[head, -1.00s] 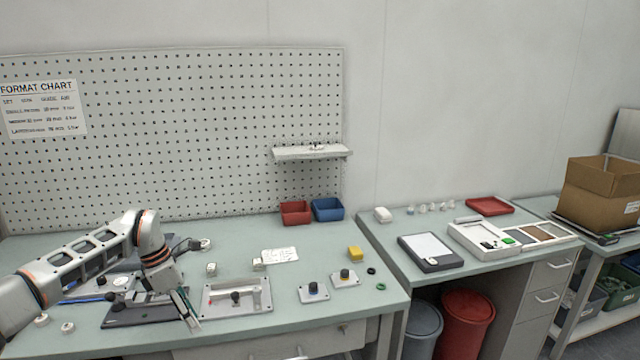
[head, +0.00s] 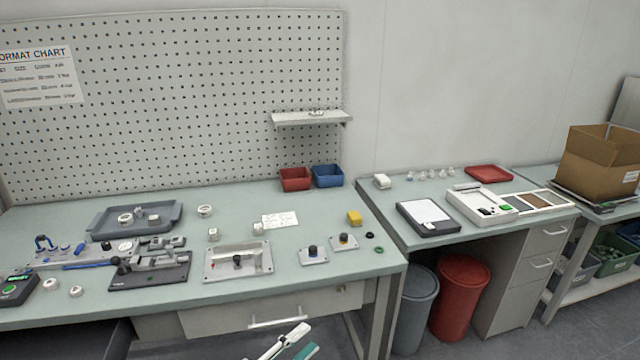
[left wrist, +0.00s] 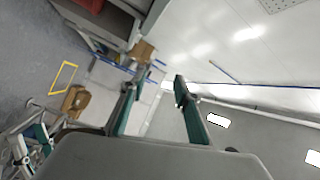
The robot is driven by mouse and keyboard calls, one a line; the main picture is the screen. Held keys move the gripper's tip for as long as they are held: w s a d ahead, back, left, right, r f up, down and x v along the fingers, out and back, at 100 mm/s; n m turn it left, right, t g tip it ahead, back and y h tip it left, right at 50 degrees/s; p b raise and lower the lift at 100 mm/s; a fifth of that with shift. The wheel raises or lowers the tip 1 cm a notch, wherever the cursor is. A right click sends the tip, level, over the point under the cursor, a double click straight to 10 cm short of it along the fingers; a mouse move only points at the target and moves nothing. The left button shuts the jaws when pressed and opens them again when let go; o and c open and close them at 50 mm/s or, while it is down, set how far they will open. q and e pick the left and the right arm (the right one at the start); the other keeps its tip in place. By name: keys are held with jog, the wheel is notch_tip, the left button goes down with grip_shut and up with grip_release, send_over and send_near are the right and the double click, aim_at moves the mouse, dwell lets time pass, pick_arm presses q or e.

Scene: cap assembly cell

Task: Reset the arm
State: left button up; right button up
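My left gripper (head: 306,339) shows at the bottom edge of the head view, low in front of the bench and clear of it. In the left wrist view its two teal-padded fingers (left wrist: 157,92) stand apart with nothing between them. The gripper is open and empty. A white and teal part at the lower left of the left wrist view looks like my right gripper (left wrist: 36,140); it is too small to read its state. The head view does not show the right gripper.
Red (head: 295,179) and blue bins (head: 327,176) stand at the back. A drawer (head: 275,312) is below the bench top.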

pick_arm(q)
jog(key=s+a+f+n+g+y, duration=0.2)
jog(key=s+a+f+n+y, duration=0.9)
jog(key=s+a+f+n, duration=0.6)
jog(key=shift+s+a+f+n+g, duration=0.4)
jog(key=shift+s+f+n, duration=0.45)
jog(key=shift+s+n, duration=0.2)
jog(key=shift+c, duration=0.6)
